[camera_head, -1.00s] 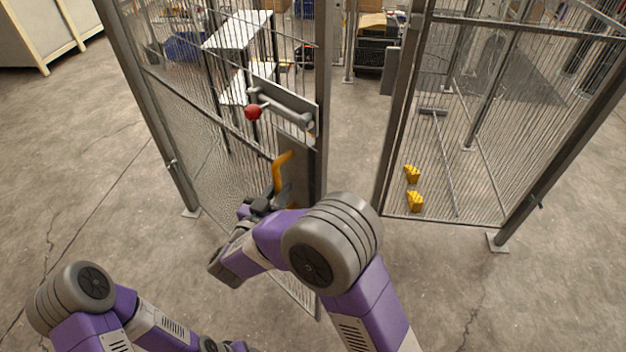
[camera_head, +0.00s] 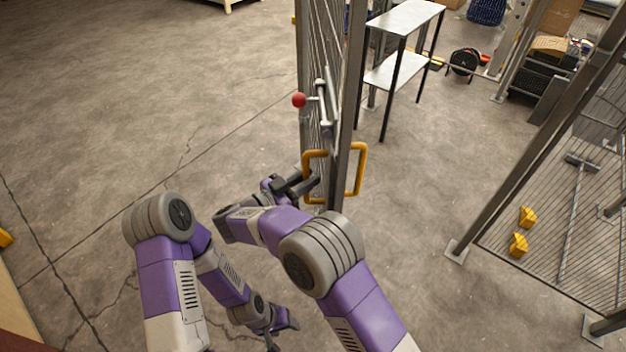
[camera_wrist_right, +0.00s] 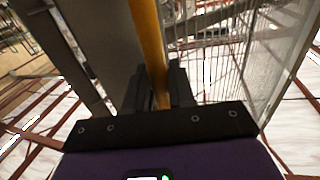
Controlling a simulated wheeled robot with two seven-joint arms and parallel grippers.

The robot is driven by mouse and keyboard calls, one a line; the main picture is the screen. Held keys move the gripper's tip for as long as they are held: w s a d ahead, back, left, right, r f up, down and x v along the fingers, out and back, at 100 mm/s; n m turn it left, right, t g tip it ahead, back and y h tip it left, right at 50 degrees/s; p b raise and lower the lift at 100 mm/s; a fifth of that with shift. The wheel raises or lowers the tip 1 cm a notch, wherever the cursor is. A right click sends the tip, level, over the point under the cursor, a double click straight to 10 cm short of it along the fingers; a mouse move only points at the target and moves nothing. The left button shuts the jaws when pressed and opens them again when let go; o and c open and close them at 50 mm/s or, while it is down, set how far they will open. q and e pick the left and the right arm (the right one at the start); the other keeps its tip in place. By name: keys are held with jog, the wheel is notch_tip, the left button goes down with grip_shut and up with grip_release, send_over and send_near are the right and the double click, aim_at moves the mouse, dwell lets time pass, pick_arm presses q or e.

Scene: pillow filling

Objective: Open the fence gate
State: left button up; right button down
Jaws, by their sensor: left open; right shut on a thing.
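The mesh gate (camera_head: 353,75) stands swung away from the fence post and shows nearly edge-on in the head view. It has a yellow handle (camera_head: 307,165) on its left face and another yellow handle (camera_head: 361,165) on its right face. A latch bar with a red knob (camera_head: 299,100) sits above the handles. My right gripper (camera_head: 306,184) is shut on the left-face handle. In the right wrist view the yellow bar (camera_wrist_right: 147,40) runs down between the fingers (camera_wrist_right: 160,90). My left gripper (camera_head: 282,336) is open and empty, low over the floor, apart from the gate.
A wide opening lies between the gate and the fixed fence post (camera_head: 520,150) on the right. Two yellow blocks (camera_head: 519,245) lie by the fixed fence panel. A shelf table (camera_head: 405,18) stands beyond the gate.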

jog(key=shift+w+d, duration=0.1)
jog(key=shift+d, duration=0.05)
jog(key=c, duration=1.1)
grip_release()
